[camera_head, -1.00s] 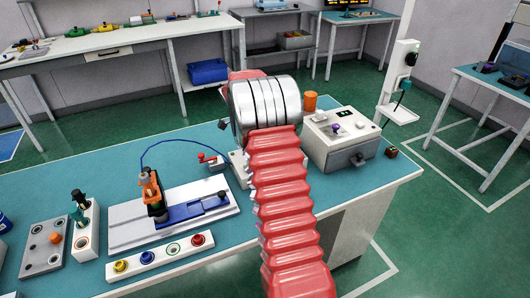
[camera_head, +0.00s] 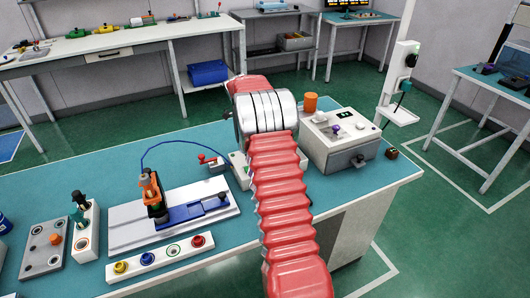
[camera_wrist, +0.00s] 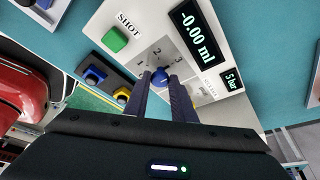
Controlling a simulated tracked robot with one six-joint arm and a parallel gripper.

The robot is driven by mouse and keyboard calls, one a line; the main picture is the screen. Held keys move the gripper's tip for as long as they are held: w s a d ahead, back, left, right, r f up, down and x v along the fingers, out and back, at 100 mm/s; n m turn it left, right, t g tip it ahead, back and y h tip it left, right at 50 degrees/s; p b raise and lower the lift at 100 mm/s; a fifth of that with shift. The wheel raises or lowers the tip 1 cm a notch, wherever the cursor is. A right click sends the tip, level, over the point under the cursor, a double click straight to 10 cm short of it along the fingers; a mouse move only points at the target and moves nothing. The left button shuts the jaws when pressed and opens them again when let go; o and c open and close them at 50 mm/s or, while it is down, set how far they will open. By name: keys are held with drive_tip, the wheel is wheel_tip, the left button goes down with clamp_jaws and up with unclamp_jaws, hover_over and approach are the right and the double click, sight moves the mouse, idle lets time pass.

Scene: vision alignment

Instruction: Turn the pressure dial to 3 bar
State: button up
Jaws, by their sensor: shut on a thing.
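In the wrist view, the dial is a blue knob (camera_wrist: 161,76) on a pale panel with printed numerals 1, 2 and 3 around it. My gripper (camera_wrist: 161,82) is shut on the knob, one dark finger on each side. The knob's pointer is hidden, so I cannot tell its setting from the scale. A small dark display (camera_wrist: 231,78) seems to read 5 bar. A larger display (camera_wrist: 192,30) reads -0.00 ml. In the head view, my arm hides the gripper and the dial.
A green button (camera_wrist: 114,39) marked SHOT is beside the dial. A blue button (camera_wrist: 93,75) and a yellow button (camera_wrist: 122,94) lie to the left. In the head view, a white slide fixture (camera_head: 180,222) stands left of my arm and a white box (camera_head: 338,140) right.

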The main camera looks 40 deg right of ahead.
drive_tip(key=shift+w, duration=0.2)
drive_tip(key=o, duration=1.1)
drive_tip(key=shift+s, duration=0.1)
drive_tip(key=shift+c, duration=0.2)
drive_tip(key=v, duration=1.3)
drive_tip(key=shift+r, duration=0.35)
